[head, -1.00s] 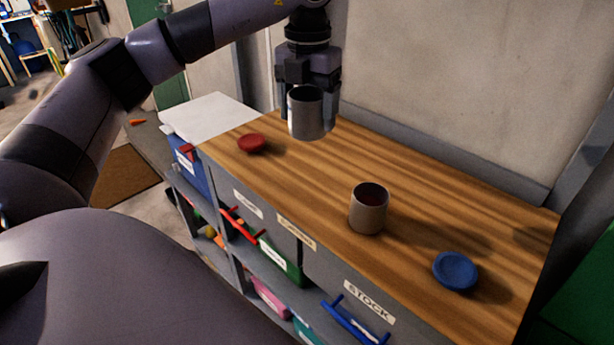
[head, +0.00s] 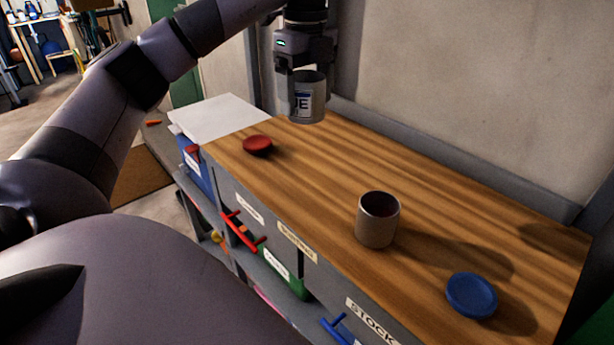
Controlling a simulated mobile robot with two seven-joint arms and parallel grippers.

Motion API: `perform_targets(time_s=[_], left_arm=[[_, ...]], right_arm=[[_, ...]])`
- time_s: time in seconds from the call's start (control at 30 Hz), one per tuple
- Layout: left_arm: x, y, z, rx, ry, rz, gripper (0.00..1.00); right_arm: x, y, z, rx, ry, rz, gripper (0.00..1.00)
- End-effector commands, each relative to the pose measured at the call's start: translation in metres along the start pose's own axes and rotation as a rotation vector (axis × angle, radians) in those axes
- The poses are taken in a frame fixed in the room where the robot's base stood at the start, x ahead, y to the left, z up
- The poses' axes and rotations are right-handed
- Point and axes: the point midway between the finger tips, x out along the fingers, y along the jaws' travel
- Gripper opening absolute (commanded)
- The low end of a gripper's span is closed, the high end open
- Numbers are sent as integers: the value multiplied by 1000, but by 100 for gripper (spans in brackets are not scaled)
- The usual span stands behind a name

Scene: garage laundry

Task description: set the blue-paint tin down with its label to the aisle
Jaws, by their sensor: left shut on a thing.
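A grey metal tin (head: 312,104) hangs in my left gripper (head: 303,80), near the back left of the wooden worktop. A label with dark blue and the letters "UE" or "E" shows on its left front side; the rest of the label is turned away or hidden. The gripper is shut on this tin, which is upright and seems held above the wood. A second open tin (head: 376,228) with dark red inside stands on the worktop (head: 450,215). My right gripper is not in view.
A red lid (head: 257,145) lies at the worktop's left end and a blue lid (head: 471,295) at its right front. A white panel (head: 218,118) adjoins the left end. Shelves with bins (head: 285,270) are below the front edge. The wood between the tins is clear.

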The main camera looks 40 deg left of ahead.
Motion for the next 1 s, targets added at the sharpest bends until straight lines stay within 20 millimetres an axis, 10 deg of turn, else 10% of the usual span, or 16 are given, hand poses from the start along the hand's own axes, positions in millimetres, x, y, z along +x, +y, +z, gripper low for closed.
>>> perform_targets(time_s=[0.4,1.0], left_arm=[[102,1,0,1,-1,1,35],[158,0,0,2,-1,-2,35]], right_arm=[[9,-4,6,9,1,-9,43],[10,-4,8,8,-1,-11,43]])
